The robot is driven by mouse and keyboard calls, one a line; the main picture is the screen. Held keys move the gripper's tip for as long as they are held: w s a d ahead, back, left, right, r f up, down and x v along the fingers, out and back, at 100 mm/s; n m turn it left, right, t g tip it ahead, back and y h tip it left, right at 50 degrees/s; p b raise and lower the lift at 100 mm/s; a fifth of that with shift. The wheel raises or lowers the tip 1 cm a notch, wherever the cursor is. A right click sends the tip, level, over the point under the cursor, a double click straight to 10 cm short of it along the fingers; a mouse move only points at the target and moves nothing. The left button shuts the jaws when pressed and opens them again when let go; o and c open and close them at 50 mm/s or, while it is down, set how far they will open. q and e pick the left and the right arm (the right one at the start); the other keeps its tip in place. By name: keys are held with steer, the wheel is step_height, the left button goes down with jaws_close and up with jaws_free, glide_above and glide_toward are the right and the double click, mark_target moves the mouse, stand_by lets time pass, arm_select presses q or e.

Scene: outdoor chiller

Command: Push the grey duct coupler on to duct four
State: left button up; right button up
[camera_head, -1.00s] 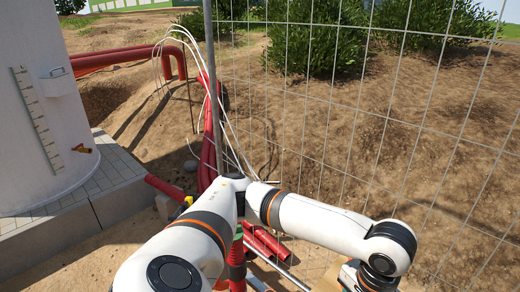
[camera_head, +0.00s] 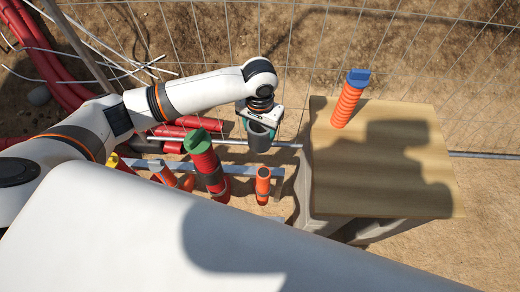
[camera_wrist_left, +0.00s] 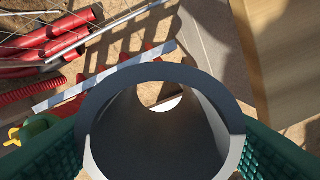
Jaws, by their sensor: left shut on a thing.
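My left gripper (camera_head: 262,114) is shut on the grey duct coupler (camera_head: 259,141) and holds it in the air, left of the wooden board. In the left wrist view the coupler (camera_wrist_left: 161,74) is an open tube between the green finger pads; ground shows through its bore. An open orange duct end (camera_head: 262,186) stands below the coupler in the head view, apart from it. A red duct with a green top (camera_head: 200,145) stands to its left, with shorter orange ends (camera_head: 165,175) farther left. I cannot tell which is duct four. My right gripper is out of view.
A wooden board (camera_head: 400,185) on a grey block lies to the right, bearing an orange ribbed piece with a blue top (camera_head: 349,100). A metal rail (camera_head: 230,169) runs behind the ducts. Wire fencing and red pipes (camera_head: 45,60) lie beyond.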

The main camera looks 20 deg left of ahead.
arm_select(q)
step_height(320, 180, down, 14)
steer(key=d+m+b, duration=0.1)
steer(key=b, duration=0.1)
steer(key=shift+d+b, duration=0.3)
steer(key=shift+b, duration=0.05)
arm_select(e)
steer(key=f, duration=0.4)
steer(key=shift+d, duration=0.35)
arm_select(q)
steer(key=shift+r, duration=0.1)
step_height(320, 180, down, 6)
steer(key=shift+r+b, duration=0.1)
steer(key=shift+b, duration=0.9)
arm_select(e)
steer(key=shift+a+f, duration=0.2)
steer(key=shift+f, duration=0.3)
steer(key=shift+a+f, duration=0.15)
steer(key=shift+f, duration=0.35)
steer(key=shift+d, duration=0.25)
arm_select(q)
steer(key=shift+f+b, duration=0.65)
steer(key=shift+f, duration=1.1)
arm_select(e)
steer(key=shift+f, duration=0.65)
